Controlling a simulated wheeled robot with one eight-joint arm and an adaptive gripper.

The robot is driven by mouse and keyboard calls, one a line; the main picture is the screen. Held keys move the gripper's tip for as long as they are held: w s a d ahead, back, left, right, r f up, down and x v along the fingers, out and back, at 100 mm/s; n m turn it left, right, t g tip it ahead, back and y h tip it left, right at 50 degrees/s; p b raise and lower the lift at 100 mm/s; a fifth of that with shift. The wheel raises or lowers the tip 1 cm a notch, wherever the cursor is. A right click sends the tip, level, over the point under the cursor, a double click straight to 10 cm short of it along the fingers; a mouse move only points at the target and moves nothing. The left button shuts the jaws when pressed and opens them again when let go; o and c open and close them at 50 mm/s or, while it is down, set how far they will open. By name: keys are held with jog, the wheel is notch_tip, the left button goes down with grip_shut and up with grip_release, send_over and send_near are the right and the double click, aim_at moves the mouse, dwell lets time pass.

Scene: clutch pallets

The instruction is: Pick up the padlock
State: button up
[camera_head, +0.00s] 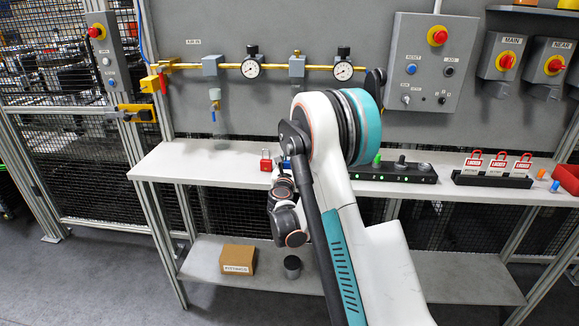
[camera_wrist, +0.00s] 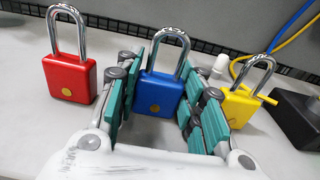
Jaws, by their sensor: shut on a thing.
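Three padlocks with steel shackles stand in a row in the wrist view: a red padlock (camera_wrist: 70,78) at left, a blue padlock (camera_wrist: 159,92) in the middle and a yellow padlock (camera_wrist: 240,104) at right. My gripper (camera_wrist: 164,88) has its teal-padded fingers on both sides of the blue padlock's body and is shut on it. The blue padlock is upright; whether it touches the bench is hard to tell. In the head view the red padlock (camera_head: 266,161) shows on the bench, and my arm hides the yellow one and most of my gripper.
The red and yellow padlocks flank my fingers closely. The grey bench (camera_head: 205,163) is clear at left. A black switch box (camera_head: 405,172) and a rack of lockout tags (camera_head: 492,180) sit to the right. A cardboard box (camera_head: 238,261) rests on the lower shelf.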

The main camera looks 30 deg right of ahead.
notch_tip(320, 180, up, 20)
jog(key=p, duration=0.7)
dwell(0.4)
